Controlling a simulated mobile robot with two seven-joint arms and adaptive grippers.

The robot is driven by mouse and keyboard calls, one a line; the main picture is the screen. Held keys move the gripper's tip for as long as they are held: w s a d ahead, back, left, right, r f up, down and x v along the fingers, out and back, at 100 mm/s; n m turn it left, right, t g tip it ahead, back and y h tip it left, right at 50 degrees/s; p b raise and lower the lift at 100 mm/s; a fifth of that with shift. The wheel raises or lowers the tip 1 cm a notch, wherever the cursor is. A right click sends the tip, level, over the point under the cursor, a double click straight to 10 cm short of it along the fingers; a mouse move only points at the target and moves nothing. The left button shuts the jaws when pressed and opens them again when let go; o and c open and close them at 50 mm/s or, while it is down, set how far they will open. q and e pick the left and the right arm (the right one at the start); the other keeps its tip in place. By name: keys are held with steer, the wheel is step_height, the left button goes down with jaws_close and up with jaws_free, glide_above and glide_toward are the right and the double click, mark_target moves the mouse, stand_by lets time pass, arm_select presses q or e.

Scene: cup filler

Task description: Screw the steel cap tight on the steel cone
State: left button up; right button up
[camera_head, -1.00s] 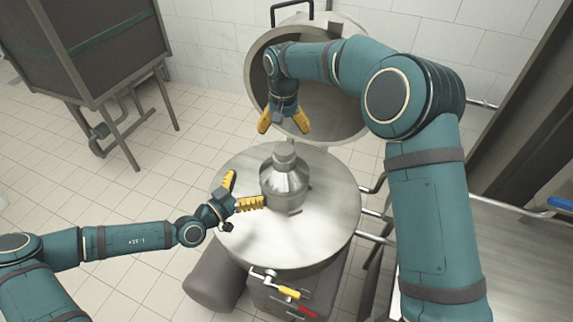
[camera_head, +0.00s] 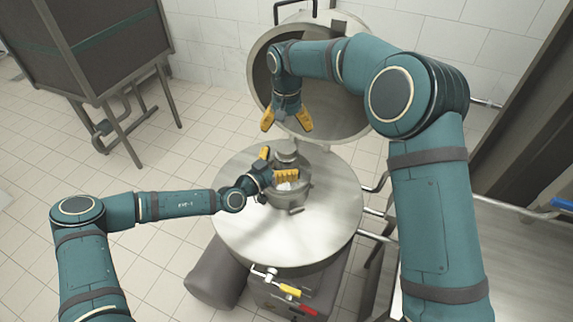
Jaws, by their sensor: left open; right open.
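The steel cone (camera_head: 292,194) stands upright on the round steel top of the machine. The steel cap (camera_head: 286,147) sits on top of the cone; how tightly it sits cannot be seen. My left gripper (camera_head: 278,163) is open with yellow fingers, in front of the cone's upper part just below the cap, and hides much of the cone. Whether its fingers touch the cone cannot be told. My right gripper (camera_head: 286,124) is open and empty, pointing down above and behind the cap, apart from it.
The round steel top (camera_head: 244,226) is bare around the cone. An open steel vessel (camera_head: 341,112) stands behind. Valve handles, one yellow (camera_head: 289,291) and one red (camera_head: 308,310), stick out at the front. A dark cabinet (camera_head: 90,45) is at the back left.

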arm_select(q)
steer(key=shift+x, duration=0.8)
jaws_close()
arm_select(e)
steer(key=n, duration=0.6)
steer(key=shift+n, duration=0.4)
steer(key=n, duration=0.6)
steer(key=shift+n, duration=0.4)
steer(key=n, duration=0.6)
steer(key=shift+s+n, duration=0.1)
steer(key=shift+n, duration=0.3)
steer(key=n, duration=0.6)
steer(key=shift+n, duration=0.3)
